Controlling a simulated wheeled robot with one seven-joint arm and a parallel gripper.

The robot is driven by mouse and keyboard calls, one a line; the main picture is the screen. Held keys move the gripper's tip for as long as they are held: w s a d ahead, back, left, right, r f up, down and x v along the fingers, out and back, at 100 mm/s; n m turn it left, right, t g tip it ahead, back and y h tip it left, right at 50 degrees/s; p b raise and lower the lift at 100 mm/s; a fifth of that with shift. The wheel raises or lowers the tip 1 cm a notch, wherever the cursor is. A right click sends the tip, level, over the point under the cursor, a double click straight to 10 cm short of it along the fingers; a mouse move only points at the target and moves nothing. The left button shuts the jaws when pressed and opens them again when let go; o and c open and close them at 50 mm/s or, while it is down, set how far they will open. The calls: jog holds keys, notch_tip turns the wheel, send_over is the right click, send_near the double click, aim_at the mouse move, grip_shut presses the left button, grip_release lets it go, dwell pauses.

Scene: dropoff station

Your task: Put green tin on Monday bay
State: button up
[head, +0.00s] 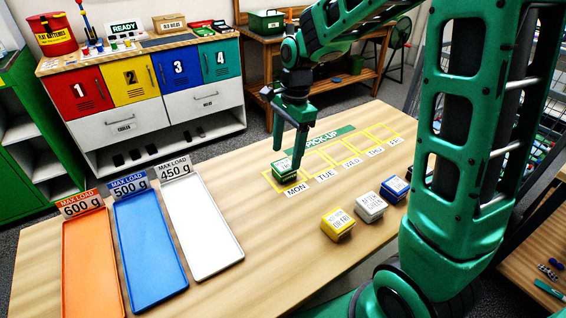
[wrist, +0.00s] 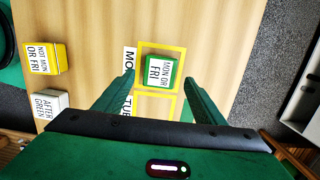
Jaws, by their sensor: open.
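The green tin (head: 285,170), whose label reads "MON OR FRI" in the wrist view (wrist: 160,72), stands in the yellow-outlined Monday bay (head: 268,182). In the wrist view the bay's outline (wrist: 181,47) shows around the tin. My gripper (head: 290,141) is over the bay in the head view. In the wrist view my gripper (wrist: 160,78) has its two fingers wide apart, one on each side of the tin, with gaps between fingers and tin. How far the fingertips are above the table is hard to tell.
A yellow tin (head: 338,222), a white tin (head: 370,206) and a blue tin (head: 394,188) stand in front of the bays. Orange (head: 91,262), blue (head: 150,255) and white (head: 203,228) trays lie at left. The other bays look empty.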

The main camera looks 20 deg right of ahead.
aim_at(290, 163)
notch_tip(290, 163, up, 6)
jog(key=shift+d+r, duration=0.25)
jog(key=shift+d, duration=0.2)
jog(key=s+d+n, duration=0.3)
jog(key=s+d, duration=0.2)
jog(key=s, duration=0.4)
jog(key=s+d+f+n, duration=0.1)
jog(key=s+d+n, duration=0.2)
jog(key=s, duration=0.6)
jog(key=s+d+f+n+h, duration=0.1)
jog(key=s+d+n, duration=0.2)
jog(key=s+d, duration=0.4)
jog(key=s, duration=0.2)
jog(key=shift+s+d+f, duration=0.25)
jog(key=shift+s+d, duration=0.05)
